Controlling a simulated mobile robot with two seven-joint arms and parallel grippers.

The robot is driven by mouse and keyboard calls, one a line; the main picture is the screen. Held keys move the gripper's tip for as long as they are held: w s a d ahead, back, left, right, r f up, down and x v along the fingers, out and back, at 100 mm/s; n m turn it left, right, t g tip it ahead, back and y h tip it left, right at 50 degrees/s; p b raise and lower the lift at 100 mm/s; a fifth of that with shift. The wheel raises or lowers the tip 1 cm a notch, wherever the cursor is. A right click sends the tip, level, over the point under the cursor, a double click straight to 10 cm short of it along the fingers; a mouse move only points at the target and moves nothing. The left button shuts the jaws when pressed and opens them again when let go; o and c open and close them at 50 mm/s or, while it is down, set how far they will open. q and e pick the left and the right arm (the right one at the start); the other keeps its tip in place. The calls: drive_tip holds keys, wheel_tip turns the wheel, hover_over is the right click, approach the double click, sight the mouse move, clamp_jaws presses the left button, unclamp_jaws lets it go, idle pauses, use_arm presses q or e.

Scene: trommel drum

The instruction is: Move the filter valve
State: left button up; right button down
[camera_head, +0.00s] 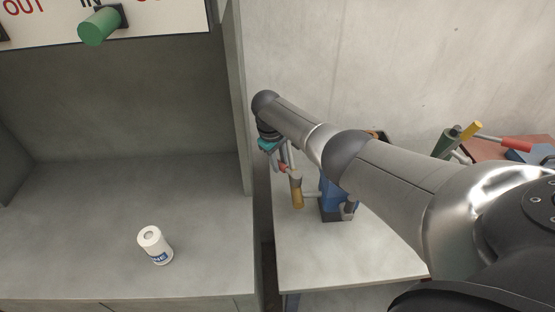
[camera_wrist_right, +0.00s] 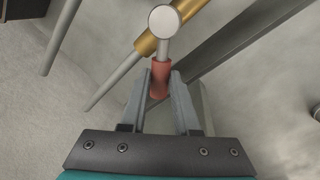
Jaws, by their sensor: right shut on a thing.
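My right gripper (camera_head: 281,161) reaches down over the light table at the right of the cabinet. In the right wrist view its two fingers (camera_wrist_right: 161,88) are closed on a red sleeve (camera_wrist_right: 159,78) on a metal rod with a round pale end. This looks like the filter valve's handle; the red part also shows small in the head view (camera_head: 284,168). A brass-coloured cylinder (camera_wrist_right: 178,24) on a thin rod lies just behind it, and it also shows in the head view (camera_head: 297,193). A blue unit (camera_head: 330,195) stands beside it, partly hidden by my right arm. My left gripper is not in view.
A green cylinder (camera_head: 99,27) sticks out from a panel above. A vertical cabinet wall (camera_head: 235,100) stands left of my right gripper. Coloured fittings (camera_head: 500,142) lie at the far right.

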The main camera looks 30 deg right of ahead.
drive_tip(key=d+m+b, duration=0.1)
drive_tip(key=m, duration=0.1)
drive_tip(key=d+m+b, duration=0.1)
drive_tip(key=m+b, duration=0.1)
drive_tip(key=d+m+g+b, duration=0.1)
drive_tip(key=m, duration=0.1)
drive_tip(key=shift+d+f+m+b, duration=0.1)
drive_tip(key=shift+d+m+b, duration=0.15)
drive_tip(key=shift+m+b, duration=0.05)
drive_tip(key=shift+s+d+m+b, duration=0.1)
drive_tip(key=shift+d+m+b, duration=0.4)
drive_tip(key=shift+m, duration=0.3)
drive_tip(key=c, duration=0.7)
unclamp_jaws()
drive_tip(key=shift+o, duration=0.2)
